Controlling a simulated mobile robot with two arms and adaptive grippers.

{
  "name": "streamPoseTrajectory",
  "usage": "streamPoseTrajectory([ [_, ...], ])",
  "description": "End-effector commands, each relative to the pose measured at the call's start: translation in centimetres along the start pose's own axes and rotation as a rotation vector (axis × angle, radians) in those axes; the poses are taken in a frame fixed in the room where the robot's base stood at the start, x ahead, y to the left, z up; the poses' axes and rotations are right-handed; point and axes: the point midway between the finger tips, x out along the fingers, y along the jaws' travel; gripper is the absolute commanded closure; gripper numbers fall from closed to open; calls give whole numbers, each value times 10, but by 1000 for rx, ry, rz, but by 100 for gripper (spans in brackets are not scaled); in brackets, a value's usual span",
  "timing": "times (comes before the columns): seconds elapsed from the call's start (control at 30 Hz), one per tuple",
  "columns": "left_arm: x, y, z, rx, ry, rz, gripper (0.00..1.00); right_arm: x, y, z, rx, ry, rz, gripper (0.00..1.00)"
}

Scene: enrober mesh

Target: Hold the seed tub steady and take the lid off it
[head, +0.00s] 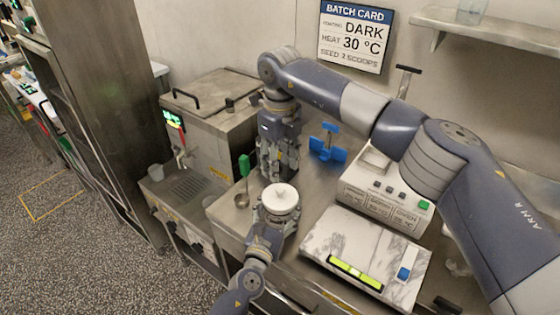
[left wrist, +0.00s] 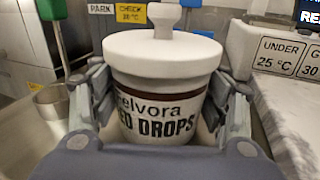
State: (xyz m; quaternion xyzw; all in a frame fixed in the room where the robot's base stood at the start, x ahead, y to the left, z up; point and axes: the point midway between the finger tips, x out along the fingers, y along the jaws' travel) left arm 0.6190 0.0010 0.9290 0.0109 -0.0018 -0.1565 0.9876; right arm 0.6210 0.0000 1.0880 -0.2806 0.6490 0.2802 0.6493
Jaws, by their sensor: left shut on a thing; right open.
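The seed tub (left wrist: 158,115) is white with a dark band and lettering ending in "DROPS". It stands upright on the steel counter. Its white lid (head: 281,197) with a round knob sits on top; the lid also shows in the left wrist view (left wrist: 163,50). My left gripper (head: 277,212) is shut on the tub, one finger on each side below the lid. My right gripper (head: 279,172) is open and empty, pointing down behind the tub in the head view. It does not touch the lid.
A green-handled scoop (head: 244,165) stands left of the tub. A blue stand (head: 328,146) is behind to the right. A marble slab (head: 350,240) and a white control box (head: 385,190) lie to the right. A steel machine (head: 212,110) stands at the back left.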

Motion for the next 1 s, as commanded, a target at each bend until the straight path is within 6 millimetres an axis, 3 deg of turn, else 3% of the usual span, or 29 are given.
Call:
streamPoseTrajectory([
  [0.3, 0, 0, 0, 1, 0, 0, 75, -25, 0, 1, -524, -1, 0, 56],
  [0.5, 0, 0, 0, 2, 1, 0, 75, -36, 0, 0, -777, 0, 0, 56],
  [0.77, 0, 0, 0, 2, 1, 0, 75, -38, 0, 0, -911, 0, 2, 56],
  [1.0, 0, 0, 0, 2, 1, 1, 75, -7, 0, -1, -915, 2, 4, 56],
])
